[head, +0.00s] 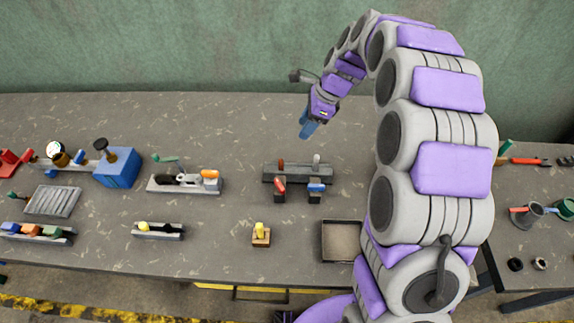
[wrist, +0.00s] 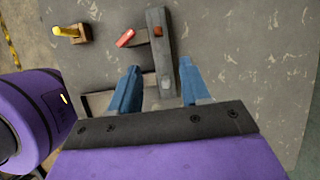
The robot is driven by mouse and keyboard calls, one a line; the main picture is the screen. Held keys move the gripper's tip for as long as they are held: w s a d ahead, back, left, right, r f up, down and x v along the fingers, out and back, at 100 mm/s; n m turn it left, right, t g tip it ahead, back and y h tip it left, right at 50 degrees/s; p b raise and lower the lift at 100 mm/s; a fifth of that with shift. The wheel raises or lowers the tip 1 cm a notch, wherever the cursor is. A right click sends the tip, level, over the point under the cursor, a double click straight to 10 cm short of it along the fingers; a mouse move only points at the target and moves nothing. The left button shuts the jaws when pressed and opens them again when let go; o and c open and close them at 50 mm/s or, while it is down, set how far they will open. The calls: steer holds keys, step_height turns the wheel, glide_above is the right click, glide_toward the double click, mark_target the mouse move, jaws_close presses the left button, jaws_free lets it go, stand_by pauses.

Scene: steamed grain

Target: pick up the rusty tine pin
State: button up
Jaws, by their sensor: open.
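The rusty tine pin, as far as I can tell, is the small rust-brown peg (head: 281,164) standing at the left end of a dark grey rack (head: 298,175). In the wrist view the brown peg (wrist: 158,32) shows near the far end of the rack (wrist: 157,52), beyond my fingertips. A pale grey peg (head: 316,159) stands at the rack's other end; in the wrist view it (wrist: 166,83) appears between my fingers. My gripper (head: 304,132) is open and empty, above and behind the rack. Its two blue fingers (wrist: 160,66) are apart, on either side of the rack's near end in the picture.
A red-topped piece (head: 280,185) and a blue-topped piece (head: 316,187) stand close in front of the rack. A yellow peg on a wooden block (head: 261,238) and an open tray (head: 342,222) are nearer the front edge. The table behind the rack is clear.

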steer(key=b, duration=0.3)
glide_toward(281, 167)
steer(key=shift+w+a+f, duration=0.3)
steer(key=shift+f, duration=0.2)
steer(key=shift+w+a+f, duration=0.3)
steer(key=shift+w+f, duration=0.05)
steer(key=shift+f, duration=0.2)
steer(key=shift+b+x, duration=1.2)
steer(key=shift+x, duration=1.45)
steer(key=shift+s+d, duration=0.1)
steer(key=shift+s, duration=0.1)
jaws_close()
